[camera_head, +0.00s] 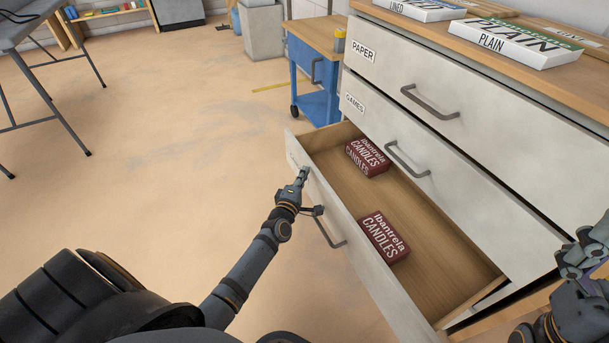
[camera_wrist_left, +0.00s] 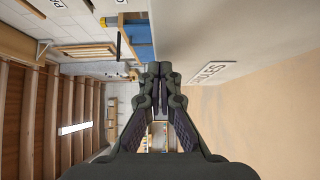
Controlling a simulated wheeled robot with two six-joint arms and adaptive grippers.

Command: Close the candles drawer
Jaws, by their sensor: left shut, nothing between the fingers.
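The candles drawer (camera_head: 378,263) is the bottom drawer of the white cabinet and stands pulled open. Two dark red candle boxes lie inside it, one toward the far end (camera_head: 367,157) and one nearer (camera_head: 384,237). Its grey bar handle (camera_head: 328,230) is on the front face. My left gripper (camera_head: 303,174) is shut and empty, close to the drawer front near its far end; whether it touches cannot be told. The left wrist view shows the closed fingers (camera_wrist_left: 158,88) beside the drawer front with its label (camera_wrist_left: 216,72). My right gripper (camera_head: 584,250) is partly cut off at the right edge.
The drawers labelled PAPER (camera_head: 430,95) and GAMES (camera_head: 405,150) above are shut. Paper packs (camera_head: 515,42) lie on the cabinet top. A blue cart (camera_head: 318,75) stands beyond the cabinet. A grey table (camera_head: 30,35) is at far left. The floor between is clear.

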